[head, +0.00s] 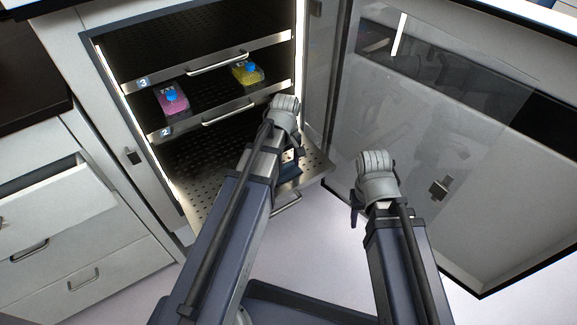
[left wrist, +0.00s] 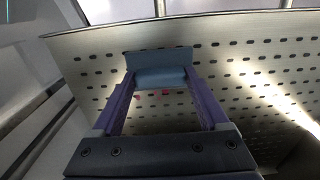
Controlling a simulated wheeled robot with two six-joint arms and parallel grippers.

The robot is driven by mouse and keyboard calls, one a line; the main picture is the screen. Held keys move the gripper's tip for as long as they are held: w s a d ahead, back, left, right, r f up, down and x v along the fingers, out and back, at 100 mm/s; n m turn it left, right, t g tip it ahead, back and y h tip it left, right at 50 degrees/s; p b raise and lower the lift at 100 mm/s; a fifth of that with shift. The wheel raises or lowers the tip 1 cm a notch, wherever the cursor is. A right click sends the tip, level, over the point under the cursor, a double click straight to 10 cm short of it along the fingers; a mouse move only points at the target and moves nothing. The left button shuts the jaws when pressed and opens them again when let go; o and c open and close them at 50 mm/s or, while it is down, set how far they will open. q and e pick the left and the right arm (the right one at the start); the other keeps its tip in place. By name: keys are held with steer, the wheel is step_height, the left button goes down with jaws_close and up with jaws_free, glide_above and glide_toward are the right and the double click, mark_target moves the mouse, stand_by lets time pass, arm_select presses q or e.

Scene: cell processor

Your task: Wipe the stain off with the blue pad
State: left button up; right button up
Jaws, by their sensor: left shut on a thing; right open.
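My left gripper (left wrist: 160,95) is shut on the blue pad (left wrist: 160,62), which spans its two purple fingertips in the left wrist view. The pad is over or against the perforated bottom shelf (head: 195,165); I cannot tell whether it touches. Small pinkish-red spots of the stain (left wrist: 138,97) show on the shelf between the fingers, just beside the pad. In the head view my left arm hides the stain, and the left gripper (head: 290,165) is mostly hidden behind its wrist. My right gripper (head: 355,208) is open, in front of the open door, mostly hidden by its wrist.
The bottom shelf is pulled out of the cabinet, its handle (head: 287,204) at the front. The shelf above holds a pink flask (head: 172,100) and a yellow flask (head: 247,74). The open glass door (head: 450,130) stands on the right. An open drawer (head: 50,200) juts out at left.

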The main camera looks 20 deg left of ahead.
arm_select(q)
steer(key=shift+w+a, duration=1.25)
steer(key=shift+a, duration=0.25)
steer(key=shift+w+d+f, duration=0.1)
steer(key=shift+d, duration=0.05)
steer(key=shift+s+d, duration=1.25)
steer(key=shift+d, duration=0.25)
